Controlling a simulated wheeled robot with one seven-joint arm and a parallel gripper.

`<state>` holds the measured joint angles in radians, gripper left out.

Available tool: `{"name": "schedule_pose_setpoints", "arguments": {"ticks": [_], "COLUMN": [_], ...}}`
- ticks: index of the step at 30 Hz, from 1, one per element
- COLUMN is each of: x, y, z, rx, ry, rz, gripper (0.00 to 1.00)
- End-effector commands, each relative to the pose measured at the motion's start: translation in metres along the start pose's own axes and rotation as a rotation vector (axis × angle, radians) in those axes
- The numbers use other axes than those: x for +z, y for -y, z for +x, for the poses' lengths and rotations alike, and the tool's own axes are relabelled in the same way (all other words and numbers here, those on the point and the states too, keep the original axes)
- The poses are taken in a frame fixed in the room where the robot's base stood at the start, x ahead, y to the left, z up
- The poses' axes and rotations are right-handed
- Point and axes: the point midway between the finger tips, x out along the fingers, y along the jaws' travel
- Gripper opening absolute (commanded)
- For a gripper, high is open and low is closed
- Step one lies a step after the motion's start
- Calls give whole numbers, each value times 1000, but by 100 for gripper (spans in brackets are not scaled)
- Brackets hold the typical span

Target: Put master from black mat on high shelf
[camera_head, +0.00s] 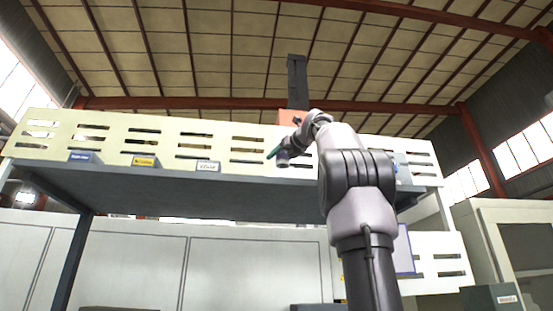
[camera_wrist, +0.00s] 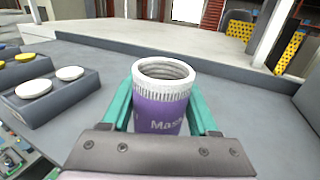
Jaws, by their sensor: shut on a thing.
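The master is a purple cylinder (camera_wrist: 158,112) with a white knurled ring around its open top and lettering starting "Mas". My gripper (camera_wrist: 160,105) has its teal fingers shut on either side of it. It is upright in the wrist view, over a grey surface (camera_wrist: 262,108); I cannot tell if it touches. In the head view my gripper (camera_head: 277,151) is at the front of the high shelf (camera_head: 190,192), at about the height of its top, and the master cannot be made out. I see no black mat.
A slotted cream back panel (camera_head: 60,130) rises behind.

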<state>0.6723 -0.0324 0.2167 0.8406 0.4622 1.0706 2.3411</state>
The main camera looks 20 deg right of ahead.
Motion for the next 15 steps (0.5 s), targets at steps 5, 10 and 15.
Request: {"name": "schedule_pose_setpoints", "arguments": {"ticks": [5, 10, 15], "x": [-20, -39, -51], "y": [0, 1, 0], "z": [-1, -1, 0], "rx": [-3, -5, -2], "ry": [-1, -1, 1], "rz": [2, 2, 2], "gripper": [0, 0, 0]}}
